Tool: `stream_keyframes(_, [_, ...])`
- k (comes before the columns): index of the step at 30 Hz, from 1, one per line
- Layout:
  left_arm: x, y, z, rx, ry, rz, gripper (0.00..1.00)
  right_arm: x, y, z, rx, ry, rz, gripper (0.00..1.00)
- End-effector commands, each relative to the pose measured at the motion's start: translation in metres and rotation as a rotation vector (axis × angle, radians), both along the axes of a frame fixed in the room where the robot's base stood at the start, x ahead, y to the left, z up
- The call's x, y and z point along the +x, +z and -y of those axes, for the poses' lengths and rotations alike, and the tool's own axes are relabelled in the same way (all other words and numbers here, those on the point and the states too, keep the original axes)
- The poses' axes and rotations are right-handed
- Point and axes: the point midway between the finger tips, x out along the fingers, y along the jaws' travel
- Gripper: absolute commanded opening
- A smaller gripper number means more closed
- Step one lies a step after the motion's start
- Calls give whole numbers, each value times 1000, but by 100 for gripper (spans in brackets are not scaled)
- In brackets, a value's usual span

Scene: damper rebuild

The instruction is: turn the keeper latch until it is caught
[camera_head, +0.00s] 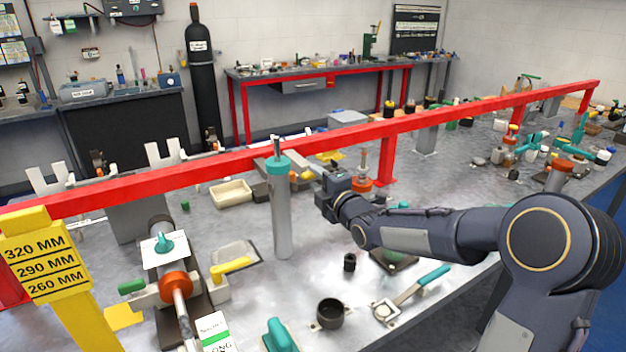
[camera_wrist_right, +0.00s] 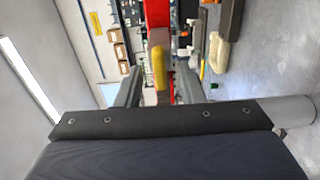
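My right gripper (camera_head: 300,170) reaches in from the right, just under the red rail and close to the upright grey cylinder with a teal cap (camera_head: 278,165). In the right wrist view its two grey fingers (camera_wrist_right: 155,92) stand apart with nothing held between them. A yellow piece (camera_wrist_right: 159,68) and the red rail show beyond the gap. I cannot tell for certain which part is the keeper latch. A teal knob (camera_head: 164,243) on a white plate sits at the left, well away from my right gripper. My left gripper is not in view.
The long red rail (camera_head: 225,164) crosses above the grey bench. A yellow post with a measure sign (camera_head: 42,268) stands at the left. A black cup (camera_head: 330,313), a teal-handled tool (camera_head: 418,288) and a cream tray (camera_head: 231,192) lie on the bench.

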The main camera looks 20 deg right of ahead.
Motion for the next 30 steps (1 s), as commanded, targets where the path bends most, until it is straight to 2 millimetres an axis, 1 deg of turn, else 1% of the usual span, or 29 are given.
stream_keyframes(3, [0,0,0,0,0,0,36,0,0,0,0,0,0,35])
stream_keyframes(4, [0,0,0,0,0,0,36,0,0,0,0,0,0,32])
stream_keyframes(9, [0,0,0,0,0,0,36,0,0,0,0,0,0,10])
stream_keyframes(11, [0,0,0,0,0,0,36,0,0,0,0,0,0,2])
stream_keyframes(12, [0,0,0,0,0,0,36,0,0,0,0,0,0,0])
stream_keyframes(17, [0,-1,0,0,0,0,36,0,0,0,7,0,-1,0])
stream_keyframes(19, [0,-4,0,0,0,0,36,0,-2,0,44,0,-6,0])
stream_keyframes(24, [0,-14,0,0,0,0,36,-1,-2,0,242,-1,-33,0])
stream_keyframes(27, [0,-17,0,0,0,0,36,0,-1,0,349,0,-48,0])
stream_keyframes(30, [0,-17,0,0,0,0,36,0,0,0,396,0,-55,0])
